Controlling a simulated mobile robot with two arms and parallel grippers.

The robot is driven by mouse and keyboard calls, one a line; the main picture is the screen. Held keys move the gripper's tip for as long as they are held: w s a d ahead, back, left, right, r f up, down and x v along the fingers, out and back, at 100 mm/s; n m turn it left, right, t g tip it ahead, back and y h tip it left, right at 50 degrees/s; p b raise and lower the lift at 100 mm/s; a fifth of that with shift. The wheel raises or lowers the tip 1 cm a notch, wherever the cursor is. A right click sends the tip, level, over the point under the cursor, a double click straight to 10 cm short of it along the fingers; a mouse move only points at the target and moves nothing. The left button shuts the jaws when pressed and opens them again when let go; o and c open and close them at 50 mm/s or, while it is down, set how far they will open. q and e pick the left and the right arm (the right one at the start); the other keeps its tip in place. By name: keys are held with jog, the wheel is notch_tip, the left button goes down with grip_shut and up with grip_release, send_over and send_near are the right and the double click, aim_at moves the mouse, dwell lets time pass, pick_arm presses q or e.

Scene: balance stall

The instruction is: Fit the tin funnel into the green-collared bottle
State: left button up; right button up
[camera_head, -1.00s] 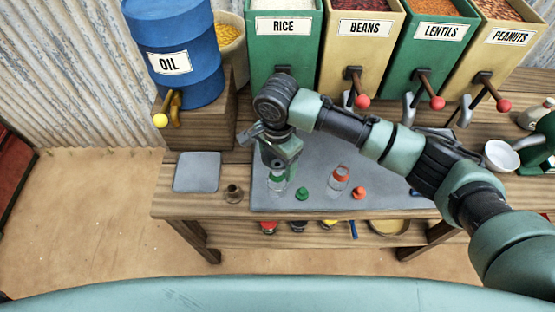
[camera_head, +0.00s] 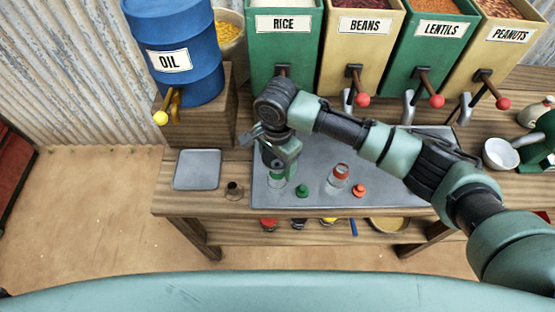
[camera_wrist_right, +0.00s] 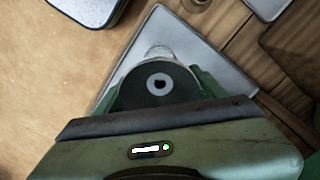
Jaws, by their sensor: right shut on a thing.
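The green-collared bottle (camera_head: 276,181), with a clear body, stands upright on the grey metal sheet. My right gripper (camera_head: 278,164) is directly above it, pointing down and hiding its top. In the right wrist view the green fingers of my right gripper (camera_wrist_right: 160,88) are shut on a round dark grey piece with a pale ring and central hole, which I take to be the tin funnel (camera_wrist_right: 133,88). The bottle's clear edge (camera_wrist_right: 158,51) shows just past its rim. I cannot tell whether the funnel sits in the bottle's neck. My left gripper is not in view.
A red-collared bottle (camera_head: 338,181), a green stopper (camera_head: 302,190) and an orange stopper (camera_head: 359,190) stand to the right. A small brown stand (camera_head: 234,190) and a grey plate (camera_head: 197,170) are at left. Bins and an oil drum (camera_head: 187,78) line the back.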

jog(key=o, duration=1.5)
notch_tip(320, 180, up, 5)
jog(key=p, duration=0.6)
jog(key=shift+f, duration=0.1)
jog(key=shift+r+p, duration=0.85)
jog(key=shift+r, duration=0.2)
